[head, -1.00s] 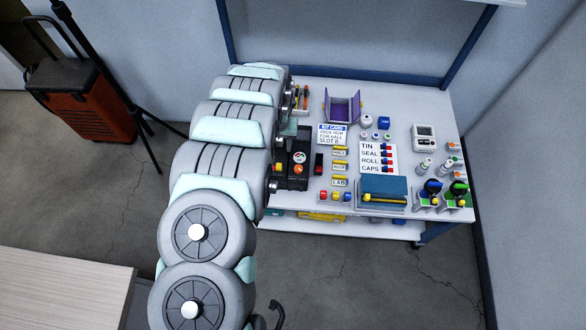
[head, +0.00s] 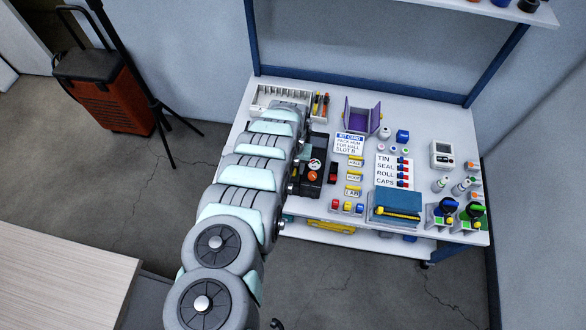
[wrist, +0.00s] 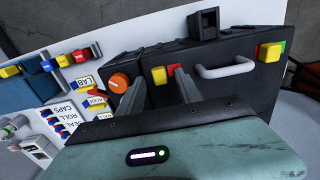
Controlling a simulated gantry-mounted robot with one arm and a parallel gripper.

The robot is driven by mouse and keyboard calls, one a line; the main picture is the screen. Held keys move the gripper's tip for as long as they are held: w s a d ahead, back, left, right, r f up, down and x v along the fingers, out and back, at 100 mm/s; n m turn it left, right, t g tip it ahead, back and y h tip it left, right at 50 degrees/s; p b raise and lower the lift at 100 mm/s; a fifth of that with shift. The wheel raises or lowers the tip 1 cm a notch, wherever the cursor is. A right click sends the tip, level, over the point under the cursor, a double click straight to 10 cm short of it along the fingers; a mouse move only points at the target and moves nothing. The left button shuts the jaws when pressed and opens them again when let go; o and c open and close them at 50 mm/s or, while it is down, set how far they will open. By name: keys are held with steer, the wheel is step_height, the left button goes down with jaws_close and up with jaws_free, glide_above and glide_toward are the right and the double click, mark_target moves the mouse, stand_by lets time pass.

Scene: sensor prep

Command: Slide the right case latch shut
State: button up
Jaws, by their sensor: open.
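The black case (head: 312,190) stands on the bench, partly hidden by my arm in the head view. The wrist view shows its dark face (wrist: 215,92) with a grey handle (wrist: 226,70). A yellow latch with red beside it (wrist: 159,75) is left of the handle there. Another yellow latch, with green beside it (wrist: 268,52), is right of the handle. The wrist view looks turned around against the head view, so the latch with red appears to be the right one. My gripper (wrist: 159,78) is open, its fingertips either side of that latch in the picture. Contact cannot be told.
An orange knob (wrist: 118,82) sits close beside my fingers. Yellow labels (head: 354,175), a word card (head: 394,172), coloured blocks (head: 347,207) and a blue box with a yellow bar (head: 398,207) lie right of the case. A purple holder (head: 361,117) stands behind.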

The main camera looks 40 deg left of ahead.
steer(key=shift+f, duration=0.55)
jaws_close()
stand_by(1.2)
